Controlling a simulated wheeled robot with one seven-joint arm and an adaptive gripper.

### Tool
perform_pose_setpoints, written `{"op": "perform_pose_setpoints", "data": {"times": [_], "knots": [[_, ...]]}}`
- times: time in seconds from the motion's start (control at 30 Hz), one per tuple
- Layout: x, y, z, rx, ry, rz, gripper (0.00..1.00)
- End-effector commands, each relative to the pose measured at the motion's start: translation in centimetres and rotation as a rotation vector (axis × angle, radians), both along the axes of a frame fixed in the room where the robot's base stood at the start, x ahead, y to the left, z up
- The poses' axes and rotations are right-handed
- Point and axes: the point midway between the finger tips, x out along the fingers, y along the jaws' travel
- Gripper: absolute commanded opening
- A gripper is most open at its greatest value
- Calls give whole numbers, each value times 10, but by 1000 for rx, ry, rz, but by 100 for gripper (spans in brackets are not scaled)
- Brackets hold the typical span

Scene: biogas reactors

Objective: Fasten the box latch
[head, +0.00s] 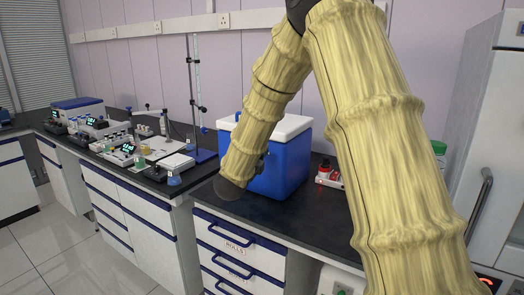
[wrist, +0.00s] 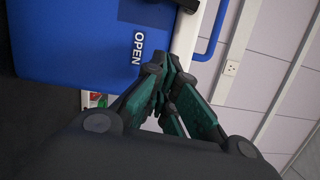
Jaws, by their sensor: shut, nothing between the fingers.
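The blue box (head: 283,165) with a white lid (head: 292,127) stands on the dark bench, partly hidden behind my arm. The lid lies across its top. In the wrist view the box's blue wall (wrist: 75,40) fills the upper left, turned sideways, with the word OPEN on it. The white lid edge (wrist: 187,40) runs beside it. A dark part, perhaps the latch (wrist: 188,5), is cut off at the top edge. My gripper (wrist: 171,66) is shut and empty, its tips close to the lid edge near OPEN; contact cannot be told. My arm hides it in the head view.
A blue handle (wrist: 212,32) shows beside the lid. A red and white item (head: 328,175) stands right of the box. Left along the bench are a retort stand (head: 193,100), small instruments and another blue box (head: 78,109). Bare bench (head: 300,212) lies before the box.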

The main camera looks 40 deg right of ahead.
Motion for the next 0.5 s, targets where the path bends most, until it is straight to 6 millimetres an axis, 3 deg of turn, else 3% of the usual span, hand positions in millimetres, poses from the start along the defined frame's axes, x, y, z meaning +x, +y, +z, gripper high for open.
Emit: {"op": "perform_pose_setpoints", "data": {"times": [0.2, 0.5], "knots": [[-19, 31, -2, 0, 0, 4, 0], [-31, 46, -2, 0, -1, 1, 0]]}}
